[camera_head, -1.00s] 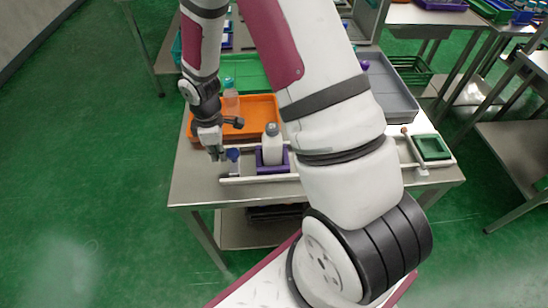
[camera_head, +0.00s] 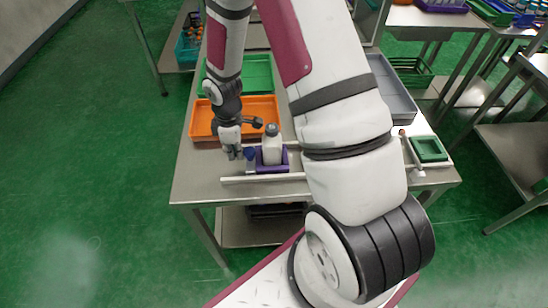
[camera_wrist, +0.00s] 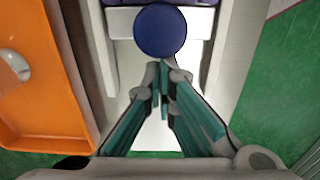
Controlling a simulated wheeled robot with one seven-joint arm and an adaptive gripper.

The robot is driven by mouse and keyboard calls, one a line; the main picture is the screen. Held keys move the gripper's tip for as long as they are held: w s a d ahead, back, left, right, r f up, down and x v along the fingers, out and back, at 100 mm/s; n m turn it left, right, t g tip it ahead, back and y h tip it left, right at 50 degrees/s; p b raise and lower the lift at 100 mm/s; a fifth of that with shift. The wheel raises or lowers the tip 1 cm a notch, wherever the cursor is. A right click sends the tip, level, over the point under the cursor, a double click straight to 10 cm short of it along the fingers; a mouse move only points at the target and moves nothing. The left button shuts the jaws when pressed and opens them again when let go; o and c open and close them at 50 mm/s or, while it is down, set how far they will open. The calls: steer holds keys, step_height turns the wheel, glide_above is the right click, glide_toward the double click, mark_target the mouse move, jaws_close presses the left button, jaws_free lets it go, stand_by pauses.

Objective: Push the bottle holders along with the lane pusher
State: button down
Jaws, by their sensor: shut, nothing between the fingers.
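The lane pusher's dark blue round knob (camera_head: 249,154) stands in the lane between two pale rails, just left of the purple bottle holder (camera_head: 271,168). The holder carries a white bottle (camera_head: 272,148) with a grey cap, upright. My gripper (camera_head: 234,155) is shut, empty, pointing down at the knob's left side. In the wrist view the knob (camera_wrist: 160,30) is just ahead of my fingertips (camera_wrist: 163,68), touching or nearly so. The pusher's white crosspiece (camera_wrist: 121,22) lies close to the purple holder edge (camera_wrist: 150,2). My arm hides the lane's middle and any other holders.
An orange tray (camera_head: 204,124) lies behind the lane, with a green tray (camera_head: 258,72) farther back and a grey tray (camera_head: 392,90) at right. A small green tray (camera_head: 430,148) sits by the lane's right end. The steel table's front left (camera_head: 195,185) is clear.

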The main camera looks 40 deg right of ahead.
steer(key=shift+s+d+p, duration=1.4)
steer(key=shift+s+d, duration=1.4)
steer(key=shift+d, duration=1.35)
steer(key=shift+s+d+p, duration=1.4)
steer(key=shift+s+d, duration=1.35)
steer(key=shift+d, duration=1.4)
steer(key=shift+s+d+p, duration=1.4)
steer(key=shift+s+d, duration=1.4)
steer(key=shift+d, duration=1.35)
steer(key=shift+w+a+r+p, duration=0.25)
steer(key=shift+r+p, duration=0.25)
steer(key=shift+r, duration=0.85)
steer(key=shift+w+a+r+p, duration=0.2)
steer(key=shift+a+r+p, duration=0.25)
steer(key=shift+r, duration=0.85)
steer(key=shift+w+a+r+p, duration=0.2)
steer(key=shift+r+p, duration=0.4)
steer(key=shift+r, duration=0.75)
